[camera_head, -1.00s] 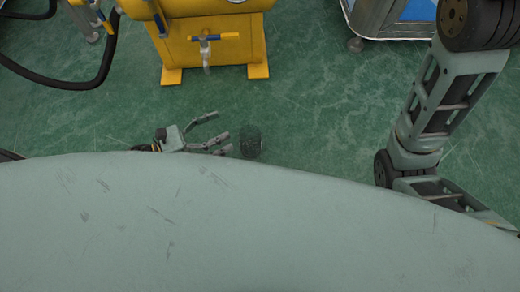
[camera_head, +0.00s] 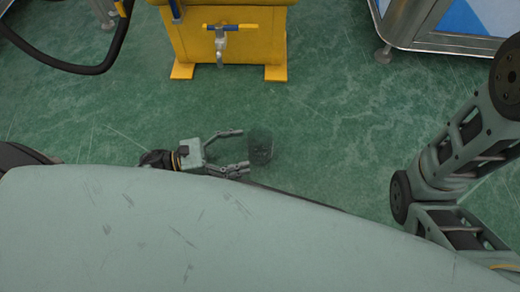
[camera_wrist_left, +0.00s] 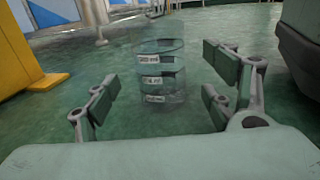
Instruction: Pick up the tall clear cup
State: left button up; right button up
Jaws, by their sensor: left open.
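The tall clear cup (camera_head: 261,147) stands upright on the green floor, just beyond the fingertips of my left gripper (camera_head: 243,150) in the head view. In the left wrist view the cup (camera_wrist_left: 161,72) is see-through, with small label-like marks down its side. It stands ahead of the open fingers of my left gripper (camera_wrist_left: 160,96), roughly centred between them, and I see no contact. My left gripper is open and empty. My right arm shows at the right of the head view, but its gripper is not in view.
A yellow machine (camera_head: 225,42) with a blue-handled valve stands at the back. A metal-framed cabinet (camera_head: 440,28) with a blue panel is at the top right. A black hose (camera_head: 75,68) loops at the upper left. The green floor between them is clear.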

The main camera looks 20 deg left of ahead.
aim_at(258, 147)
pick_arm(q)
jog(key=b+x, duration=0.1)
jog(key=x, duration=0.3)
jog(key=shift+w+d+f+b, duration=0.1)
jog(key=shift+w+d+b, duration=0.1)
jog(key=shift+b, duration=0.2)
jog(key=shift+w+d, duration=0.25)
jog(key=shift+d, duration=0.3)
jog(key=shift+c, duration=0.4)
jog(key=c, duration=1)
